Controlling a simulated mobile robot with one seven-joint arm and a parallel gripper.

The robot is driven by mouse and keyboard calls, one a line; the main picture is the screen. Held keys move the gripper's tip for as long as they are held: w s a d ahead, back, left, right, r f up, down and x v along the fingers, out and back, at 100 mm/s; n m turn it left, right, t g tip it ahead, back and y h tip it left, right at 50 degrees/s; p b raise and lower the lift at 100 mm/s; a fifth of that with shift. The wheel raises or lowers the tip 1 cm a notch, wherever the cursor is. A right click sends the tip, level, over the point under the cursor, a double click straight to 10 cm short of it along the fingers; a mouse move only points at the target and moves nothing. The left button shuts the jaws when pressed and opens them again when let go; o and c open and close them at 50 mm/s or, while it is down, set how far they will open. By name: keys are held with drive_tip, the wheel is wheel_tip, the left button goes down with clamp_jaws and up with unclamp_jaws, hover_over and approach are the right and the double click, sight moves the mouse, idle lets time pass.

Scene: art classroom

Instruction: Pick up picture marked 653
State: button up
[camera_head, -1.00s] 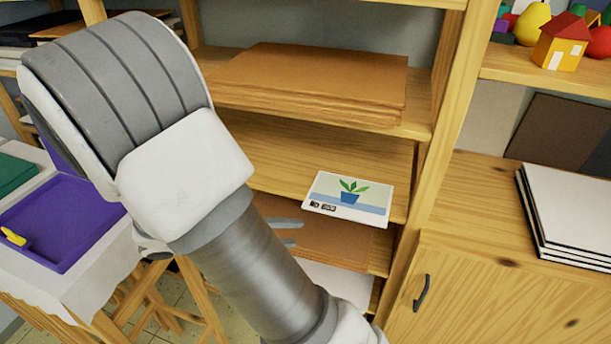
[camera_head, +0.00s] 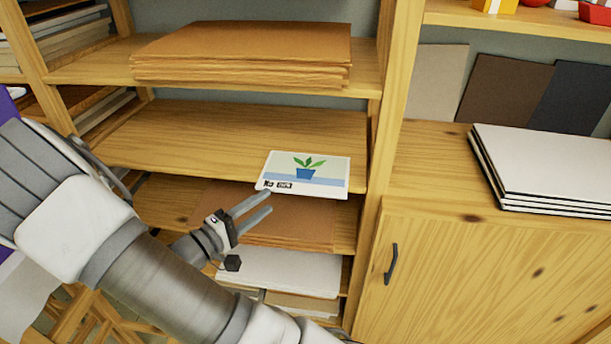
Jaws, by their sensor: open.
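A picture (camera_head: 322,178) of a green plant in a blue pot lies on the middle shelf, near its front right corner. Its front edge reaches the shelf's front edge. A small dark label shows at its lower left, too small to read for certain. My gripper (camera_head: 269,200) is just in front of and slightly below the picture's lower left corner in the view. Its two fingers are apart with nothing between them, pointing up and right toward the picture. Whether a fingertip touches the picture cannot be told.
Brown boards (camera_head: 240,50) are stacked on the shelf above. A brown sheet (camera_head: 290,228) and white sheets (camera_head: 285,268) lie on shelves below. A wooden upright (camera_head: 385,130) stands right of the picture. White panels (camera_head: 545,160) lie on the cabinet. The middle shelf's left part is clear.

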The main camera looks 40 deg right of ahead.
sight(281, 191)
drive_tip(key=d, duration=0.2)
drive_tip(key=d+b, duration=0.1)
drive_tip(key=d, duration=0.4)
drive_tip(key=shift+w+d+r, duration=0.1)
drive_tip(key=shift+w+d, duration=0.1)
drive_tip(key=shift+w, duration=0.2)
clamp_jaws()
